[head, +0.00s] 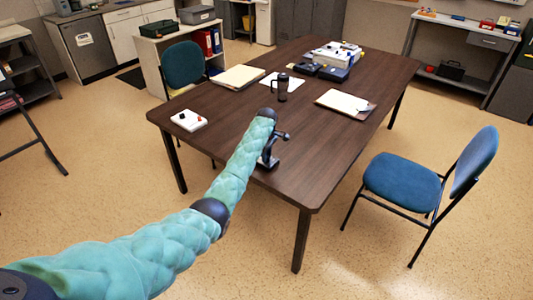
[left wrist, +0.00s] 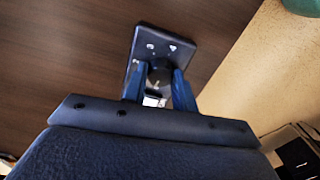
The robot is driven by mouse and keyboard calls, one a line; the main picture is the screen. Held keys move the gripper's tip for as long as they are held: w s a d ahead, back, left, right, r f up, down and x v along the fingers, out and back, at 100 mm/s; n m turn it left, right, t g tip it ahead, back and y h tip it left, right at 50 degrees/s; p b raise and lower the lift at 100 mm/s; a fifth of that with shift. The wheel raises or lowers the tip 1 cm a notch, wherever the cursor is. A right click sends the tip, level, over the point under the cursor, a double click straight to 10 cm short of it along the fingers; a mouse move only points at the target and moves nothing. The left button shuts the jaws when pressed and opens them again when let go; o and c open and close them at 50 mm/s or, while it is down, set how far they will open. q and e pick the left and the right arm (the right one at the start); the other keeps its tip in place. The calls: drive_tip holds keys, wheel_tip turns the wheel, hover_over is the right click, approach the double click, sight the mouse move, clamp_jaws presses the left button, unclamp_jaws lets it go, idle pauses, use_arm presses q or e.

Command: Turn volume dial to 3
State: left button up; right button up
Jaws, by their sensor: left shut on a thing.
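The volume dial (left wrist: 159,76) is a round dark knob with a pale mark, on a small black panel (left wrist: 150,47) with a few white markings. In the left wrist view my left gripper (left wrist: 158,84) is shut on the dial, with a blue finger on each side. The markings are too small to read, so I cannot tell the dial's setting. In the head view my left gripper (head: 270,152) is at the near edge of the brown table, and the arm mostly hides the panel. My right gripper is in neither view.
A blue chair (head: 405,180) stands at the right.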

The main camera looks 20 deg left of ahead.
use_arm(q)
drive_tip(key=m+p, duration=0.1)
drive_tip(key=m, duration=0.1)
drive_tip(key=m+p, duration=0.1)
drive_tip(key=m, duration=0.1)
drive_tip(key=shift+r+m, duration=0.2)
drive_tip(key=shift+m, duration=0.1)
drive_tip(key=shift+m+p, duration=0.45)
drive_tip(key=shift+m, duration=0.45)
drive_tip(key=m, duration=0.2)
drive_tip(key=shift+m+p, duration=0.4)
drive_tip(key=m, duration=0.2)
drive_tip(key=shift+f+m+p, duration=0.1)
drive_tip(key=shift+m+p, duration=0.2)
drive_tip(key=m, duration=0.4)
drive_tip(key=shift+m, duration=0.3)
drive_tip(key=m, duration=0.3)
drive_tip(key=shift+m+p, duration=0.3)
drive_tip(key=shift+m, duration=2.7)
drive_tip(key=shift+m+b, duration=0.3)
drive_tip(key=shift+m, duration=0.2)
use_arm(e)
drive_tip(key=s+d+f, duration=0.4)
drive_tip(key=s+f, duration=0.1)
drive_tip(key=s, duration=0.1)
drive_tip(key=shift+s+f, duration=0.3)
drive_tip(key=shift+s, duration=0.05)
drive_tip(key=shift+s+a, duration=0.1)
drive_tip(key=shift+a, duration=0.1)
